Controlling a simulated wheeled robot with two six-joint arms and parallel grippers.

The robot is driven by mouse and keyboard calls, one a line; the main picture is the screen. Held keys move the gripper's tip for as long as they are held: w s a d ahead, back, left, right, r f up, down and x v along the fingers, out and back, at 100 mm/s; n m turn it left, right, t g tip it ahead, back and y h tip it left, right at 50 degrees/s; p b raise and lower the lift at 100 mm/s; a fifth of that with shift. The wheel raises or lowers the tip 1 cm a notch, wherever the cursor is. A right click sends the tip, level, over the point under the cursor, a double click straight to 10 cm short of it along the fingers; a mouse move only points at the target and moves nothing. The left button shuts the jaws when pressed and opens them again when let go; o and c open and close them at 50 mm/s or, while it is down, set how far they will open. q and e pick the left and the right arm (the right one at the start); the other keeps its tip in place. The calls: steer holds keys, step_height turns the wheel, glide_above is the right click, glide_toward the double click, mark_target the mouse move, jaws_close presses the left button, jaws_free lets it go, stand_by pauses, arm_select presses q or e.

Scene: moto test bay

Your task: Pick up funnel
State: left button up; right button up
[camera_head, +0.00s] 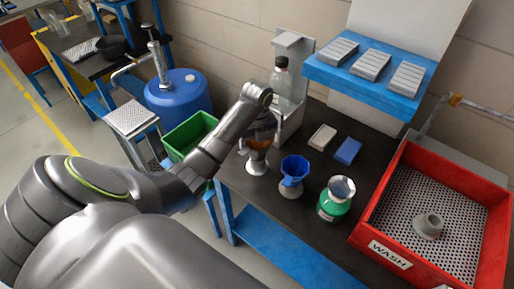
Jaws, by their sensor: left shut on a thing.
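My left gripper (262,126) is over the left end of the dark bench. It is shut on an orange-brown funnel (257,145), which is partly hidden by the gripper. A pale grey stand (257,166) is right below this funnel; I cannot tell whether the two touch. To the right, a blue funnel (294,167) sits upright on another grey stand (290,189). My right gripper is not in view.
A green jar (333,206) with a shiny top stands right of the blue funnel. A red wash tray (391,255) holds a grey part (428,225). Behind are a clear bottle (281,85), a white block (322,137), a blue block (347,151) and a blue shelf (362,88).

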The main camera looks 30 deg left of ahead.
arm_select(q)
step_height(320, 180, up, 4)
steer(key=shift+w+r+p, duration=0.1)
steer(key=shift+r+p, duration=0.05)
steer(key=shift+p, duration=0.4)
steer(key=shift+r+p, duration=2.3)
